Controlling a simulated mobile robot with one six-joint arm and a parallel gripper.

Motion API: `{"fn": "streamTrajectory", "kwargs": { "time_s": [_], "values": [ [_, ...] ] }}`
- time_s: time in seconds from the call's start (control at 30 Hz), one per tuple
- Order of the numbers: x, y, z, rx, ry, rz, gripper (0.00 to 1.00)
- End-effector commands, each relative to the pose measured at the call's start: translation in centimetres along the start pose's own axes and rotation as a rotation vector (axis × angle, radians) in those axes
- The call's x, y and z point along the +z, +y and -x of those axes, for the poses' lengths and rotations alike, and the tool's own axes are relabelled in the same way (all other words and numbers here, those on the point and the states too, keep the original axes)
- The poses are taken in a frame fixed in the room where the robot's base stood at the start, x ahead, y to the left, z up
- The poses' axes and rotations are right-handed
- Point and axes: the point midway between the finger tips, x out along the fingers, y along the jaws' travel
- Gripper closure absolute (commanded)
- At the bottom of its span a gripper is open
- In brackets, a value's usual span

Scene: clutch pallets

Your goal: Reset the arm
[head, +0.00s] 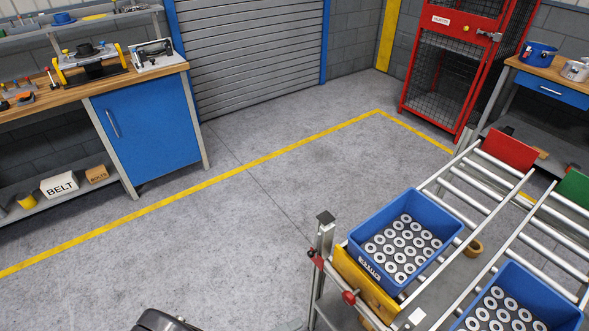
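My gripper does not show in the head view. A dark rounded part at the bottom edge, left of centre, may belong to my own body, but no fingers can be made out on it. Whether the gripper is open or holds anything is hidden.
A roller rack (484,180) at right carries a blue bin (444,219) of metal rings and a second blue bin (560,314), cut off below. A workbench with a blue cabinet (150,133) stands at left, a red cage (455,75) at the back. The grey floor (200,260) between is clear.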

Motion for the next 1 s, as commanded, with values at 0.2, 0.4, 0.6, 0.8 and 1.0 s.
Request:
{"fn": "streamTrajectory", "kwargs": {
  "time_s": [0.2,0.4,0.6,0.8,1.0],
  "values": [
    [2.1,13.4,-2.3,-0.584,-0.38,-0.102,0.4],
    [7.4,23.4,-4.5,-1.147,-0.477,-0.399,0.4],
    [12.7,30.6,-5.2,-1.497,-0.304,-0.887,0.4],
    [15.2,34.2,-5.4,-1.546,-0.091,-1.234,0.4],
    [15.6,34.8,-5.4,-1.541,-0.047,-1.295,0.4]
  ]
}}
